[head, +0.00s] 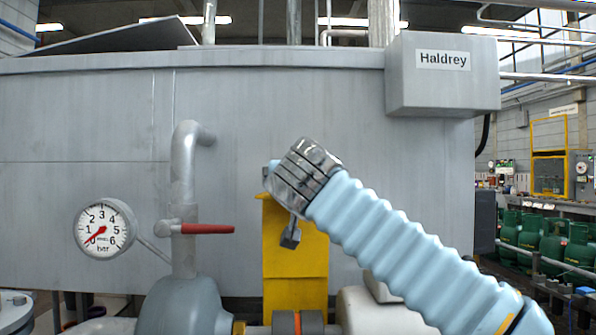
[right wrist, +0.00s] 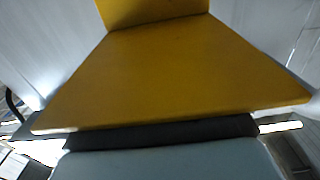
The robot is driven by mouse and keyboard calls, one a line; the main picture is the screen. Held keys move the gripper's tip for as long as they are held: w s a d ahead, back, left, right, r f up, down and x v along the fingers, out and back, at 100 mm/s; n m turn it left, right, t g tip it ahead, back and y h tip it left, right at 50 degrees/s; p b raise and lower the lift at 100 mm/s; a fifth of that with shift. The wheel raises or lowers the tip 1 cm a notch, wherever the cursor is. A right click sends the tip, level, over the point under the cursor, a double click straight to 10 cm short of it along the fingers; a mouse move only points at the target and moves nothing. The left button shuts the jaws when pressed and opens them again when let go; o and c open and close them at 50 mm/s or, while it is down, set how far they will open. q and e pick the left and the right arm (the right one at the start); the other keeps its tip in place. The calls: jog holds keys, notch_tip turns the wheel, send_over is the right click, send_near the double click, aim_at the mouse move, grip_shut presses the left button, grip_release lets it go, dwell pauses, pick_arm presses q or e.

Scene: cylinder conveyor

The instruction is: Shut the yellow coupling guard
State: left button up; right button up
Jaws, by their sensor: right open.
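The yellow coupling guard (head: 296,262) stands upright behind the pump in the head view, with a crease across its lower part. The shaft coupling (head: 286,323) shows uncovered in front of its foot. In the right wrist view, a broad yellow guard panel (right wrist: 170,75) fills the middle, with a second yellow face meeting it at the top. My right gripper (head: 290,238) is in front of the guard's upper part, pointing down, open with nothing seen in it. Whether it touches the guard I cannot tell. My right wrist hides the guard's upper right. My left gripper is out of view.
A pressure gauge (head: 103,228) and a red valve lever (head: 208,229) on a grey pipe (head: 184,190) stand left of the guard. The grey pump casing (head: 185,305) is below them. A large grey tank (head: 90,120) with a Haldrey box (head: 443,85) closes off the back.

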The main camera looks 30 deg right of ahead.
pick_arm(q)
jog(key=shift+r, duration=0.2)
pick_arm(e)
jog(key=shift+x, duration=0.85)
jog(key=c, duration=1.2)
jog(key=shift+s+a+f+b, duration=0.2)
jog(key=shift+s+f+b, duration=0.1)
jog(key=shift+s+b, duration=0.1)
pick_arm(q)
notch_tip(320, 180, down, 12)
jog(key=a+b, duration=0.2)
jog(key=b, duration=0.9)
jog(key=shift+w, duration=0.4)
pick_arm(e)
jog(key=s+a+f+t+h, duration=0.1)
jog(key=s+a+f, duration=0.4)
jog(key=s, duration=0.3)
jog(key=shift+s+a+f, duration=0.2)
jog(key=shift+s+f, duration=0.2)
jog(key=shift+f, duration=0.5)
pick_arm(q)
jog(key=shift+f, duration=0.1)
